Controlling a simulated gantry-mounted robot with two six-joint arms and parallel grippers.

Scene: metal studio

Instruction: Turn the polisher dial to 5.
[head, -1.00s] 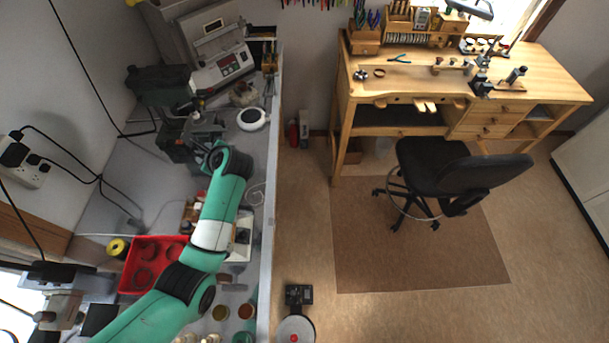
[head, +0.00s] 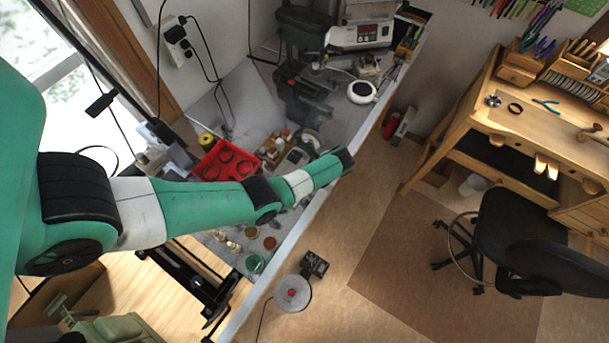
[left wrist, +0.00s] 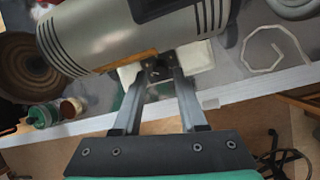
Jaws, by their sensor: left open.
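In the left wrist view, a silver cylindrical motor body (left wrist: 125,35) with black slots, apparently the polisher, lies across the top. A pale base (left wrist: 198,60) shows below it. A small dark part (left wrist: 158,70), possibly the dial, sits at the base's front, between and just beyond my fingertips. Its marks are too small to read. My left gripper (left wrist: 158,82) is open, with one finger on each side of that part. I cannot tell whether they touch it. In the head view my green arm hides the gripper and most of the polisher. My right gripper is not in view.
A red tray (head: 204,168) and small jars (head: 254,263) share the grey bench with the polisher. A white cable (left wrist: 276,55) lies right of it in the wrist view. The bench's front edge (head: 375,118) runs close to my arm.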

